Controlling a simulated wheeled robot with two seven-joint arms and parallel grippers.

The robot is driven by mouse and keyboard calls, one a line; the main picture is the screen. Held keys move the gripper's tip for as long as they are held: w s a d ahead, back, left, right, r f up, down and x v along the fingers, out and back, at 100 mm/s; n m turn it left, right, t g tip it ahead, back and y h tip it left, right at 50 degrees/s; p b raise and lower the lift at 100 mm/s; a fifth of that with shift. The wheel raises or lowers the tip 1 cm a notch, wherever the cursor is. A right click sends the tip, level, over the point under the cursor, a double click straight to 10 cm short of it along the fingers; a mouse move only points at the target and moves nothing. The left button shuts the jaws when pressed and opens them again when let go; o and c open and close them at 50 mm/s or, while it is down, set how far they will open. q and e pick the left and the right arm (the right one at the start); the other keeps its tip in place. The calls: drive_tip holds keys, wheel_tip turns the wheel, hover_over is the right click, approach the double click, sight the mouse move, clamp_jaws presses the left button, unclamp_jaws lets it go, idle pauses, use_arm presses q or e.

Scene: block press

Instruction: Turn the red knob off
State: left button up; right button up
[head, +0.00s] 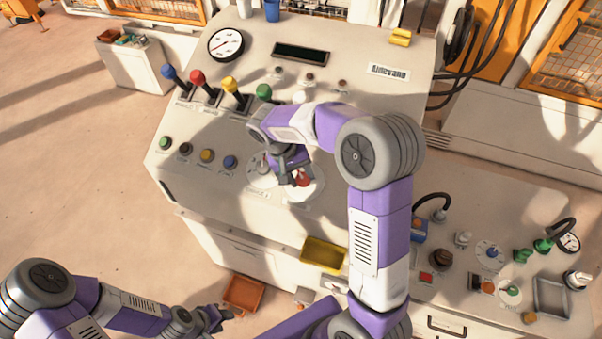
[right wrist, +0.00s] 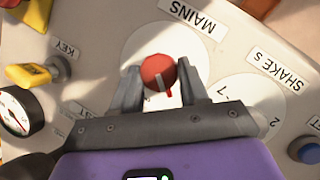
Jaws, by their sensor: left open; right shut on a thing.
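The red knob (head: 303,180) sits on a white round dial on the sloped front of the console. The gripper partly hides the knob and dial in the head view. My left gripper (head: 222,316) is open, low at the bottom, away from the console.
A second dial, labelled SHAKES (right wrist: 275,70), is close beside the knob. A yellow key (right wrist: 35,75) and a black-rimmed gauge (right wrist: 15,112) are on its other side. Levers with coloured balls, such as a red one (head: 197,77), stand higher on the console. A yellow tray (head: 323,254) is below.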

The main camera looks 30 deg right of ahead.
drive_tip(key=n+h, duration=0.1)
drive_tip(key=n, duration=0.2)
drive_tip(key=shift+a+n+h, duration=0.15)
drive_tip(key=shift+n+h, duration=0.15)
drive_tip(key=shift+s+a+f+n+t+h+b, duration=0.1)
drive_tip(key=shift+n+t+h+b, duration=0.25)
drive_tip(key=shift+n, duration=0.75)
drive_tip(key=shift+n+t+h+b, duration=0.15)
drive_tip(key=shift+n+h, duration=0.4)
drive_tip(key=shift+n, duration=0.55)
drive_tip(key=o, duration=1.1)
drive_tip(key=shift+c, duration=0.2)
drive_tip(key=v, duration=0.7)
drive_tip(key=shift+a+r, duration=0.2)
drive_tip(key=shift+r, duration=0.05)
